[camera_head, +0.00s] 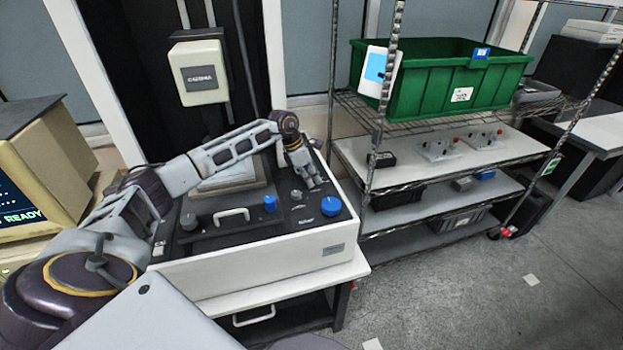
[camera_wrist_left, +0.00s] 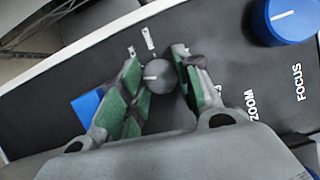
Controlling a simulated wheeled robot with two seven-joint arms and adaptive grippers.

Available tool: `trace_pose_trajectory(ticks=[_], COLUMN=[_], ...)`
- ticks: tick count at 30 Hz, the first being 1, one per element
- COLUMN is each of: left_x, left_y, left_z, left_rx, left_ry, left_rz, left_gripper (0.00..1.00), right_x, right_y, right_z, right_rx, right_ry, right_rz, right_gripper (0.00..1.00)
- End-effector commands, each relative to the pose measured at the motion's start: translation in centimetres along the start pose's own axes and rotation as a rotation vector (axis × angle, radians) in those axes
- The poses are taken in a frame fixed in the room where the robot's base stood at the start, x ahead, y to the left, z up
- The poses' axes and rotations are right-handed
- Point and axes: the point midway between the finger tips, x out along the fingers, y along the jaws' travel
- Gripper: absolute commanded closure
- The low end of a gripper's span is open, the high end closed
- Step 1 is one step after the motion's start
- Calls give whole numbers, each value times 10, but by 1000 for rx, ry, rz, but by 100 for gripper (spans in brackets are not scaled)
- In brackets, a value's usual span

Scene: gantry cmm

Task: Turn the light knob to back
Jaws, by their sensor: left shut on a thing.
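The control console (camera_head: 290,255) is a white box with a black sloped top that bears knobs and a handle. My left gripper (camera_head: 312,182) is at the far right part of this top, pointing down. In the left wrist view my left gripper (camera_wrist_left: 160,82) has its green-padded fingers on both sides of a small dark round knob (camera_wrist_left: 157,76), shut on it. The knob has a short white line on it, pointing to the left in that view. White lettering beside it is too blurred to read, so its name cannot be confirmed. The fingers hide this knob in the head view.
A large blue knob (camera_head: 331,206), a smaller blue knob (camera_head: 270,203) and a grey knob (camera_head: 296,195) are close by on the console top. A handle (camera_head: 232,214) stands up to their left. A wire shelf with a green bin (camera_head: 440,85) stands to the right.

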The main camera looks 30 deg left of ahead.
Motion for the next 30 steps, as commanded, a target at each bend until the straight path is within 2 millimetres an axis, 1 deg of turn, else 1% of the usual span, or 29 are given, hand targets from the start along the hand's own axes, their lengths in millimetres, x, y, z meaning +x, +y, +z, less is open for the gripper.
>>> trace_pose_trajectory(ticks=[1, 10, 15, 22, 30], left_x=[1, 1, 1, 0, 0], left_y=[1, 2, 3, 3, 4], left_z=[0, 1, 0, 1, 1], left_rx=[26, 207, 303, 400, 448], left_ry=[-1, -3, -2, -2, -1], left_rz=[-11, -85, -125, -164, -183], left_gripper=[91, 91, 91, 91, 91], right_x=[4, 15, 20, 25, 26], right_y=[4, 25, 34, 34, 33], right_z=[-1, -8, -7, -4, -1], right_rx=[-1, -6, -9, -9, -8], right_ry=[2, 11, 11, 9, 5], right_rz=[5, 27, 36, 37, 36], right_gripper=[100, 100, 100, 100, 100])
